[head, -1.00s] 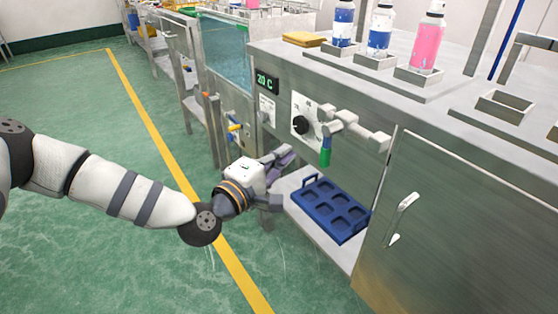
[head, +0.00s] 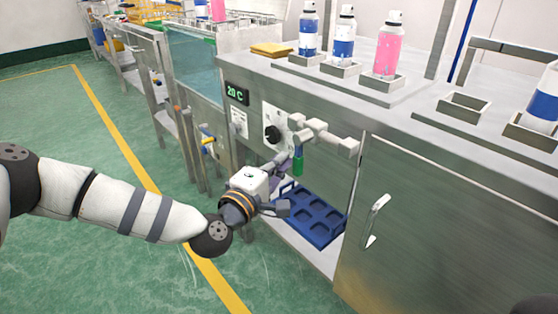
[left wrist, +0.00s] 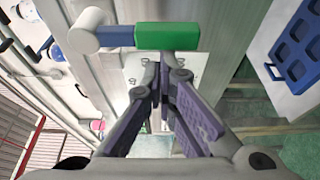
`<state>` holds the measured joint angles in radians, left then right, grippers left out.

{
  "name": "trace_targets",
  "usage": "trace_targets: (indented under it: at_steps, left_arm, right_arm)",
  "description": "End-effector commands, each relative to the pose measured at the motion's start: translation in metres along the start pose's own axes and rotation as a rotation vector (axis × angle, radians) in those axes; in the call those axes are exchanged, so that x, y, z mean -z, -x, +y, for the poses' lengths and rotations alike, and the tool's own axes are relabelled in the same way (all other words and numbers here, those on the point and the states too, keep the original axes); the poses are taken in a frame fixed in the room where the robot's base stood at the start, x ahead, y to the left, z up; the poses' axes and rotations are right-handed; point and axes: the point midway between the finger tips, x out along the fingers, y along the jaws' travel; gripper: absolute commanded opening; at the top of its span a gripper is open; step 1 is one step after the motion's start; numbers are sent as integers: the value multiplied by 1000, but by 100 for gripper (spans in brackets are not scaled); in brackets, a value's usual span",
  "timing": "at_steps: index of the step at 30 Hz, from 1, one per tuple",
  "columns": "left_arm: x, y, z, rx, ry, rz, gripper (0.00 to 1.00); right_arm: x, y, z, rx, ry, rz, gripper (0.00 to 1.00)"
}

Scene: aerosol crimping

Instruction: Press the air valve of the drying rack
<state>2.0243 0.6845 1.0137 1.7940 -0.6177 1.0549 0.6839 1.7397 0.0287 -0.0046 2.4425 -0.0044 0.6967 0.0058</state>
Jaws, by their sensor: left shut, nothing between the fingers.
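The air valve shows as a green-tipped lever (head: 298,161) that hangs from white pipe fittings (head: 323,136) on the front of the steel cabinet. Its green handle (left wrist: 168,36) with a blue stem lies across the top of the left wrist view. My left gripper (head: 281,169) is beside and just left of the green handle in the head view. In the left wrist view my left gripper's fingertips (left wrist: 163,73) meet just below the handle, shut and empty. I cannot tell whether they touch it. My right gripper is out of view.
A blue tray (head: 318,222) sits on the shelf below the valve. A black knob (head: 272,134) and a "20 C" display (head: 236,94) are on the panel to the left. Spray cans, among them a pink one (head: 387,53), stand in holders on top. A cabinet door (head: 450,225) is at the right.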

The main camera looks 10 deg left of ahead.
Motion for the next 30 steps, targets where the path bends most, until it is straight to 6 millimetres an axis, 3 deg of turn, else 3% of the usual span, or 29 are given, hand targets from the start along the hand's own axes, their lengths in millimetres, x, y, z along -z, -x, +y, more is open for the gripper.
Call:
trace_targets:
  at_steps: [17,30]
  left_arm:
    - [-8,3,-2,41,118,-3,0]
    - [-29,10,-5,154,444,-2,0]
  right_arm:
    - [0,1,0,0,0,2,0]
    - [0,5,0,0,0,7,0]
